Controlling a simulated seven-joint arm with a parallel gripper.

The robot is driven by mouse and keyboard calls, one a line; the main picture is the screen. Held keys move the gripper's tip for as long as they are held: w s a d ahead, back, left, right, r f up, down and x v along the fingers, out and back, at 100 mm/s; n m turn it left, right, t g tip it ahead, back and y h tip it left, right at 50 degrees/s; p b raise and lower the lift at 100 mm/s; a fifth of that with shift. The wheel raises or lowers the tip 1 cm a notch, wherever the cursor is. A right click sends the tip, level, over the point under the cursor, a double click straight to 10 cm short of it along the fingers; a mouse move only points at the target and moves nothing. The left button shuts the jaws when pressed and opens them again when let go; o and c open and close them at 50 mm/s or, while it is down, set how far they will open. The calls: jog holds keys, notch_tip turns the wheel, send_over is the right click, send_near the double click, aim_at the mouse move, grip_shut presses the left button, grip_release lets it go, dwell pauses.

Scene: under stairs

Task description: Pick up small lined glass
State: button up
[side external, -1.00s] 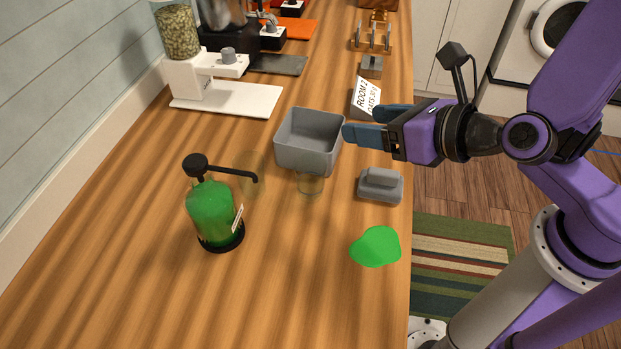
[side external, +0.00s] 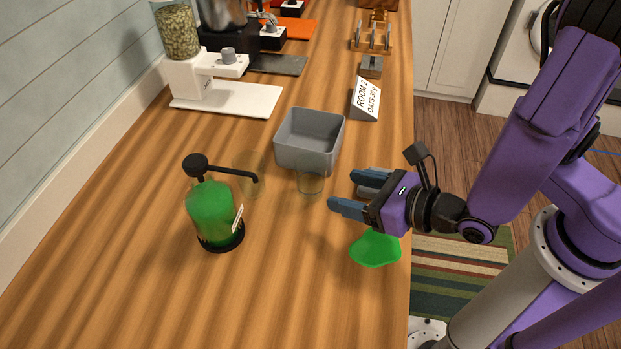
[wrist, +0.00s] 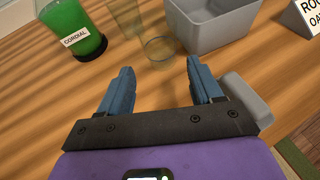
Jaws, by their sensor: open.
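A small clear glass (side external: 310,183) stands on the wooden counter in front of the grey bin. In the wrist view the small glass (wrist: 160,48) shows beyond and between my fingertips. A taller, fainter clear glass (side external: 252,174) stands to its left, behind the green bottle's spout; it also shows in the wrist view (wrist: 126,18). I cannot make out lines on either glass. My gripper (side external: 342,190) is open and empty, low over the counter, to the right of the small glass and apart from it. Its fingers (wrist: 157,80) point toward the glass.
A grey bin (side external: 308,158) stands just behind the small glass. A green cordial pump bottle (side external: 212,215) is at left. A green flat patch (side external: 375,250) lies below my gripper. A room sign (side external: 367,98) stands farther back.

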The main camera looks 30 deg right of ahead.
aim_at(323, 185)
jog(key=shift+x, duration=3.65)
jog(key=shift+c, duration=0.3)
jog(key=c, duration=0.8)
